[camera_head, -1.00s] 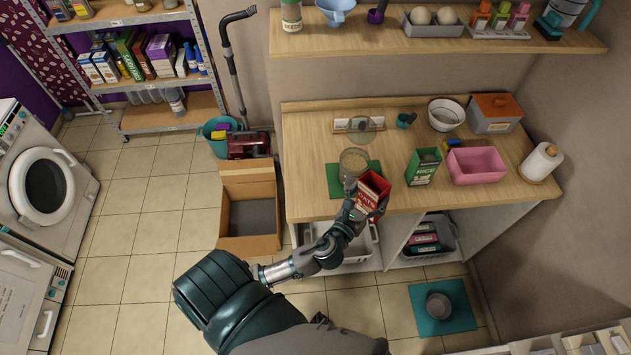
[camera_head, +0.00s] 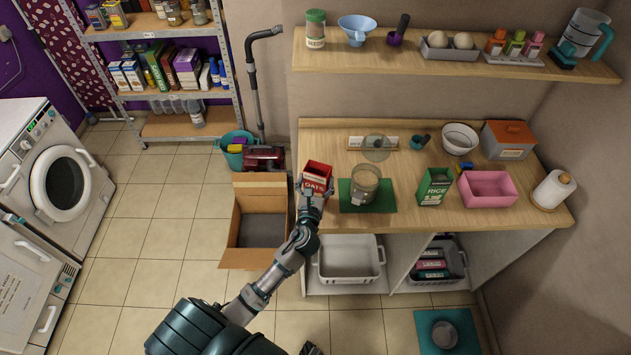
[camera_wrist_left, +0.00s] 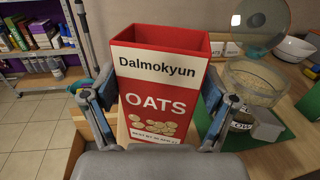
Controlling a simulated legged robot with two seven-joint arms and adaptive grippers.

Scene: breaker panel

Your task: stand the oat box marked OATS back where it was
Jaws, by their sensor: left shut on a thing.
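The red oat box (camera_head: 317,176), with a white band and OATS on its front, is at the left end of the wooden counter (camera_head: 420,215). My left gripper (camera_head: 314,190) is shut on it. In the left wrist view the oat box (camera_wrist_left: 158,90) is open at the top and roughly upright between the two fingers (camera_wrist_left: 155,110). I cannot tell whether its base touches the counter. A glass jar (camera_head: 364,186) with pale contents stands on a green mat (camera_head: 382,206) just right of the box. My right gripper is not in view.
A green rice box (camera_head: 434,187) and a pink tub (camera_head: 489,189) stand further right on the counter. A round glass lid (camera_head: 376,148) leans at the back. An open cardboard box (camera_head: 258,225) stands on the floor left of the counter. The counter's back left is clear.

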